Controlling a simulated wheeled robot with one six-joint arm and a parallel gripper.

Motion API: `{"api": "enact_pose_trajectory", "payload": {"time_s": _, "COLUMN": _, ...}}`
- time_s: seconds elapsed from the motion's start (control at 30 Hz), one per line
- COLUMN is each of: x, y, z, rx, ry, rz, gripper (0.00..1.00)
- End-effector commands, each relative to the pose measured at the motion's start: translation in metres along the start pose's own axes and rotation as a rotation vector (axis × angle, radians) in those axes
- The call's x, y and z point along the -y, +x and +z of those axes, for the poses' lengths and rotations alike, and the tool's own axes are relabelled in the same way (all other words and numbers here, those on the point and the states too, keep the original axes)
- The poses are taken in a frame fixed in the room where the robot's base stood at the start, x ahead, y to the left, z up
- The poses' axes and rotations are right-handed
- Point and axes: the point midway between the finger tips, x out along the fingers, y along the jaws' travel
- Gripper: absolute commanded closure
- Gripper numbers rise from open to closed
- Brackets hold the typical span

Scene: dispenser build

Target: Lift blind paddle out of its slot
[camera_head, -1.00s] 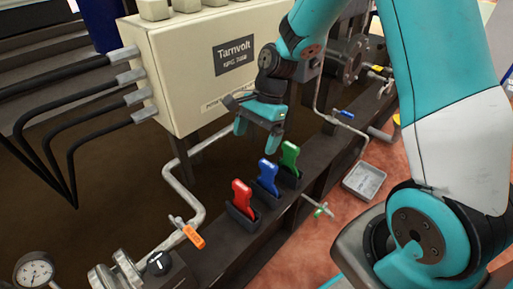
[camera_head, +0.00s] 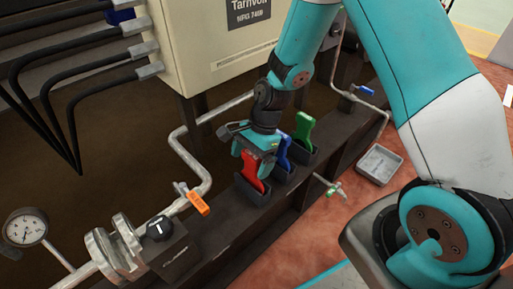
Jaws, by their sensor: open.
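Three paddles stand upright in dark slotted holders on the dark beam: a red paddle (camera_head: 251,172), a blue paddle (camera_head: 285,154) and a green paddle (camera_head: 304,126). My gripper (camera_head: 256,151) is open and points down over the top of the red paddle, with its fingers seeming to be at either side of it. I cannot tell whether they touch it. The gripper hides the red paddle's upper end and part of the blue paddle. The red paddle's lower end sits in its holder (camera_head: 254,193).
A pale cabinet (camera_head: 205,60) stands behind the gripper. A bent pipe (camera_head: 187,155) with an orange-handled valve (camera_head: 198,203) runs left of the paddles. A grey tray (camera_head: 380,165) lies on the floor at right.

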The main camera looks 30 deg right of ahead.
Motion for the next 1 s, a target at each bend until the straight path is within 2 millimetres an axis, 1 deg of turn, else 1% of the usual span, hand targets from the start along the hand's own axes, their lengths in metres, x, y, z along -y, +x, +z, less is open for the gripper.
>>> {"api": "enact_pose_trajectory", "payload": {"time_s": 0.03, "x": 0.0001, "y": 0.0062, "z": -0.0005, "rx": 0.000, "ry": -0.001, "rz": 0.000, "gripper": 0.06}}
{"api": "enact_pose_trajectory", "payload": {"time_s": 0.1, "x": 0.0002, "y": 0.0094, "z": -0.0001, "rx": 0.000, "ry": -0.001, "rz": -0.001, "gripper": 0.06}}
{"api": "enact_pose_trajectory", "payload": {"time_s": 0.43, "x": 0.0002, "y": 0.0110, "z": 0.0003, "rx": 0.000, "ry": -0.001, "rz": -0.001, "gripper": 0.06}}
{"api": "enact_pose_trajectory", "payload": {"time_s": 0.47, "x": 0.0002, "y": 0.0109, "z": 0.0003, "rx": 0.000, "ry": -0.001, "rz": -0.001, "gripper": 0.13}}
{"api": "enact_pose_trajectory", "payload": {"time_s": 0.5, "x": 0.0002, "y": 0.0109, "z": 0.0003, "rx": 0.000, "ry": -0.001, "rz": -0.001, "gripper": 0.22}}
{"api": "enact_pose_trajectory", "payload": {"time_s": 0.57, "x": 0.0002, "y": 0.0108, "z": 0.0002, "rx": 0.000, "ry": -0.001, "rz": -0.001, "gripper": 0.36}}
{"api": "enact_pose_trajectory", "payload": {"time_s": 0.6, "x": 0.0001, "y": 0.0108, "z": 0.0002, "rx": 0.000, "ry": -0.001, "rz": -0.001, "gripper": 0.45}}
{"api": "enact_pose_trajectory", "payload": {"time_s": 0.67, "x": 0.0001, "y": 0.0108, "z": 0.0001, "rx": 0.000, "ry": -0.001, "rz": -0.001, "gripper": 0.59}}
{"api": "enact_pose_trajectory", "payload": {"time_s": 0.7, "x": 0.0001, "y": 0.0108, "z": 0.0001, "rx": 0.000, "ry": -0.001, "rz": -0.001, "gripper": 0.68}}
{"api": "enact_pose_trajectory", "payload": {"time_s": 0.73, "x": 0.0001, "y": 0.0108, "z": 0.0001, "rx": 0.000, "ry": -0.001, "rz": -0.001, "gripper": 0.74}}
{"api": "enact_pose_trajectory", "payload": {"time_s": 0.87, "x": 0.0001, "y": 0.0095, "z": 0.0006, "rx": 0.000, "ry": -0.001, "rz": -0.001, "gripper": 0.74}}
{"api": "enact_pose_trajectory", "payload": {"time_s": 1.0, "x": 0.0002, "y": 0.0040, "z": 0.0030, "rx": 0.000, "ry": -0.001, "rz": -0.001, "gripper": 0.74}}
